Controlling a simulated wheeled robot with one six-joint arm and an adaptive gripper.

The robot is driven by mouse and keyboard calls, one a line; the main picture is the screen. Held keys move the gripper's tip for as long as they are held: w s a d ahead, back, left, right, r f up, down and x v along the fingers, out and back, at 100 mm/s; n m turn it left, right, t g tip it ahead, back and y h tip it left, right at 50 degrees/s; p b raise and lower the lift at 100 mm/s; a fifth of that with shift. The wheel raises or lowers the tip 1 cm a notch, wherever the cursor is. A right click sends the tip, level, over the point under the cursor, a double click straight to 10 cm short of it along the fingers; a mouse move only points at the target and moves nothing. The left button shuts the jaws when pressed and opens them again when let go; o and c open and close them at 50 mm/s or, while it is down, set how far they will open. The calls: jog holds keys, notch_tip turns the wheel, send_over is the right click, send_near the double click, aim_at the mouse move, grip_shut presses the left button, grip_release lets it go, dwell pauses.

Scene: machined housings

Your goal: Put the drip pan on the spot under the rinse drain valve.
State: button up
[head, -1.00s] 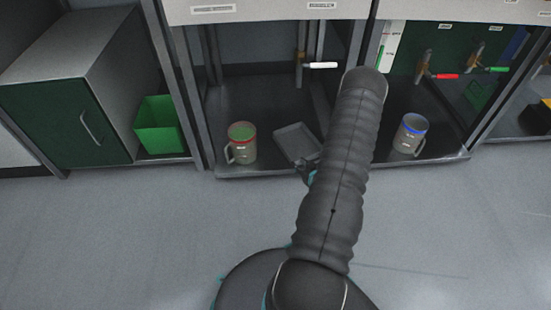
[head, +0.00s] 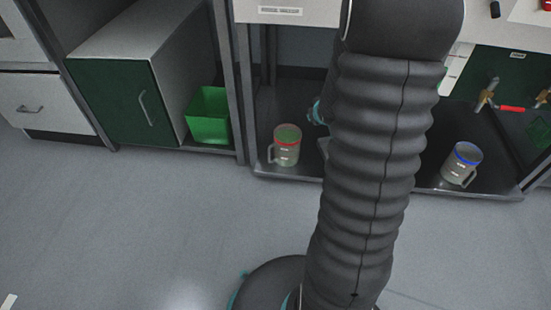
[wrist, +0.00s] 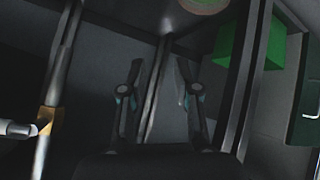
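The drip pan is almost wholly hidden behind my arm in the head view; a pale grey sliver (head: 323,148) beside the arm looks like its edge. I cannot make the pan out in the wrist view. My gripper (wrist: 160,68) has its two fingers apart, with no object clearly between them. In the head view only a teal part of it shows left of my arm, inside the middle bay. A brass valve (wrist: 47,118) with a white handle (wrist: 18,130) is at the left of the wrist view. It is hidden in the head view. Labels are unreadable, and the spot is not visible.
A mug with a red band (head: 286,146) stands at the bay's left front, and a blue-banded mug (head: 463,162) stands right of my arm. A red-handled valve (head: 510,108) is at the right. A green bin (head: 208,115) and cabinet (head: 125,105) are left. Uprights frame the bay.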

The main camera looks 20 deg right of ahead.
jog(key=s+a+r+g, duration=0.2)
jog(key=s+a+r, duration=0.8)
jog(key=a+r, duration=0.35)
jog(key=s+a+r+g+y, duration=0.1)
jog(key=s+a+r+y, duration=0.2)
jog(key=s+a, duration=0.8)
jog(key=s, duration=0.4)
jog(key=shift+s+a+r, duration=0.15)
jog(key=shift+a+r, duration=0.2)
jog(key=shift+a, duration=0.05)
notch_tip(320, 180, up, 7)
jog(key=p, duration=0.7)
jog(key=shift+r, duration=0.2)
